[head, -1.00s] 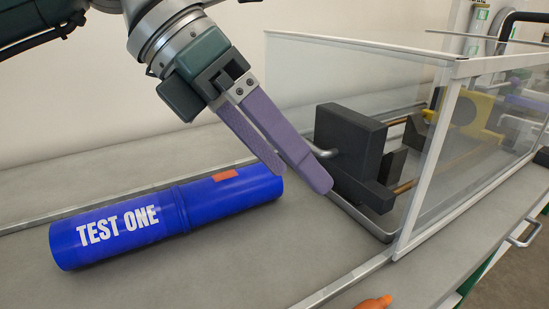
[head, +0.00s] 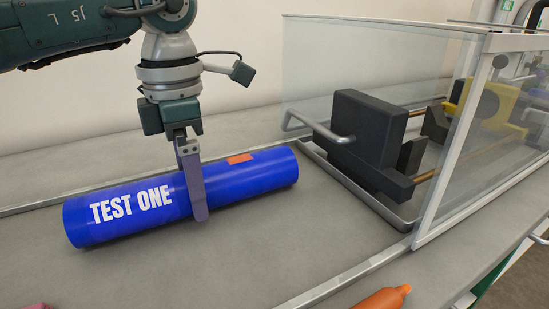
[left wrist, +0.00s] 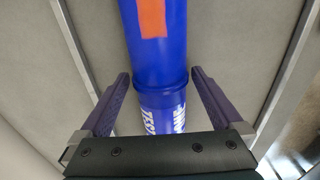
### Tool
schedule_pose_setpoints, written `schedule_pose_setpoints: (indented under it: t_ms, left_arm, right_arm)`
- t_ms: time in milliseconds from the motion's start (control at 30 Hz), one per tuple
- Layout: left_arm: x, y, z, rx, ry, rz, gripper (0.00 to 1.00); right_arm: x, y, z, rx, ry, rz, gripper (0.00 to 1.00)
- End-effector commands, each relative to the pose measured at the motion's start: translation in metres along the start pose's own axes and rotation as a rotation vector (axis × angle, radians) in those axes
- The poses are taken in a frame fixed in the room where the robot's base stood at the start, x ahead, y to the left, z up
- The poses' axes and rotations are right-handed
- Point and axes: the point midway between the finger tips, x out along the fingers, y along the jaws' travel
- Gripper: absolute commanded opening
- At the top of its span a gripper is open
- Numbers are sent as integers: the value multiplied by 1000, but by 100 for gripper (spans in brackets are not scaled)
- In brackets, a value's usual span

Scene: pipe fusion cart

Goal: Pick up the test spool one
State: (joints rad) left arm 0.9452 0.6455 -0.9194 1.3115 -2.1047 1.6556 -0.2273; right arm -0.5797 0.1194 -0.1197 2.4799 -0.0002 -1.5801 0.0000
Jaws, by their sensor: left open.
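The test spool one (head: 245,178) is a blue cylinder with white "TEST ONE" lettering and an orange patch, lying on the grey cart top in the head view. My left gripper (head: 198,205) points down at the middle of the spool, with one purple finger in front of its near side; the other finger is hidden behind it. In the left wrist view the spool (left wrist: 160,65) runs between the two open fingers (left wrist: 160,95), with a gap on each side. The raised joint band lies near the fingertips. My right gripper is not in view.
A clear-walled enclosure (head: 455,145) with a white frame stands at the right. It holds a dark block (head: 365,125) with a metal handle. An orange object (head: 385,298) lies at the front edge. Bare cart top (head: 290,235) lies in front of the spool.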

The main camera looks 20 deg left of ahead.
Motion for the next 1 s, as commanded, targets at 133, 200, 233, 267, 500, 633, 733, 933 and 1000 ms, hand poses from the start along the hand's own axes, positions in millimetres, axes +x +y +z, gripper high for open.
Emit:
schedule_pose_setpoints:
  t_ms: [133,200,233,267,500,633,733,933,1000]
  left_arm:
    - [12,0,0,0,0,-1,100]
    - [12,0,0,0,-1,0,100]
    - [12,0,0,0,-1,0,100]
    - [12,0,0,0,-1,0,100]
    - [12,0,0,0,-1,0,81]
    - [12,0,0,0,-1,0,66]
    - [12,0,0,0,-1,0,55]
    - [12,0,0,0,-1,0,32]
    - [11,0,0,0,-1,0,25]
  right_arm:
    - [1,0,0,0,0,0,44]
    - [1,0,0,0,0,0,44]
    - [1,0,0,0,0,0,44]
    - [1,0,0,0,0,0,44]
    - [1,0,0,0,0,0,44]
    - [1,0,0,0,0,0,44]
    - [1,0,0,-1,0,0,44]
    - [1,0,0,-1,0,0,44]
    - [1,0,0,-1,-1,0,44]
